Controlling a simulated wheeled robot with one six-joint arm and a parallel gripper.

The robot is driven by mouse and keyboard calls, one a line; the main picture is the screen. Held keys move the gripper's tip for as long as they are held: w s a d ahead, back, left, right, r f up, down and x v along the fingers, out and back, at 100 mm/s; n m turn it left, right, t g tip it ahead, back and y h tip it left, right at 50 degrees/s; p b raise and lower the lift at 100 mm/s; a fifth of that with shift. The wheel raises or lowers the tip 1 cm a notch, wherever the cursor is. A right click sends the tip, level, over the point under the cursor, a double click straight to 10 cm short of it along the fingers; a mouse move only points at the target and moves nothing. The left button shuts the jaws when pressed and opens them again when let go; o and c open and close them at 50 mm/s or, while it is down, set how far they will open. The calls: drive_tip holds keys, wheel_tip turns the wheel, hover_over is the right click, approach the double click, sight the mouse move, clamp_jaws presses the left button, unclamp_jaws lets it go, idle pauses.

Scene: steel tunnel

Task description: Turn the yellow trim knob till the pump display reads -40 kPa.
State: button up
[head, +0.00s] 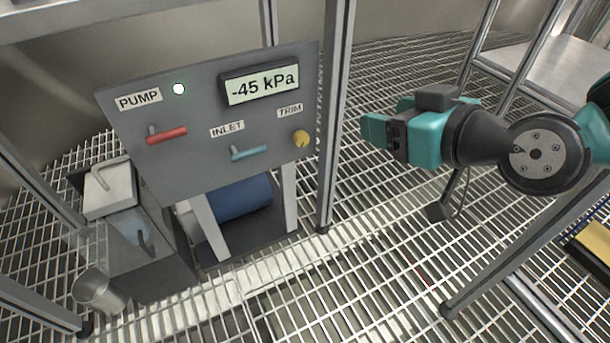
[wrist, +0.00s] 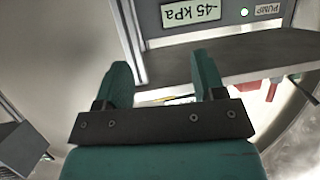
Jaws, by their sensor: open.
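The pump display (head: 261,84) reads -45 kPa on a grey panel (head: 200,120) in the head view. It also shows upside down in the wrist view (wrist: 192,12). The yellow trim knob (head: 301,139) sits at the panel's right side, below the TRIM label. My gripper (head: 372,128) is to the right of the knob, apart from it. In the wrist view my gripper (wrist: 162,65) is open with nothing between the fingers. A thin yellowish sliver shows between the fingers there, too small to tell if it is the knob.
A red PUMP lever (head: 167,134) and a teal INLET lever (head: 249,152) project from the panel. A white light (head: 178,89) glows beside the PUMP label. A metal post (head: 334,110) stands just right of the panel, between it and my gripper in the picture. A blue cylinder (head: 240,203) lies below.

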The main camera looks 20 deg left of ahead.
drive_tip(key=w+a+f+t+y+b, duration=0.1)
drive_tip(key=a+f+t+b, duration=0.1)
drive_tip(key=f+b, duration=0.7)
drive_tip(key=a+f+t+y+b, duration=0.1)
drive_tip(key=a+f+t+b, duration=0.15)
drive_tip(key=f+b, duration=0.75)
drive_tip(key=n+p, duration=0.1)
drive_tip(key=p, duration=1.1)
approach(304, 142)
drive_tip(key=b+x, duration=0.4)
drive_tip(key=x, duration=0.4)
drive_tip(key=shift+a+f, duration=0.1)
drive_tip(key=shift+f, duration=0.1)
drive_tip(key=shift+w+a+r, duration=0.15)
drive_tip(key=shift+w+a, duration=0.25)
drive_tip(key=shift+g, duration=0.25)
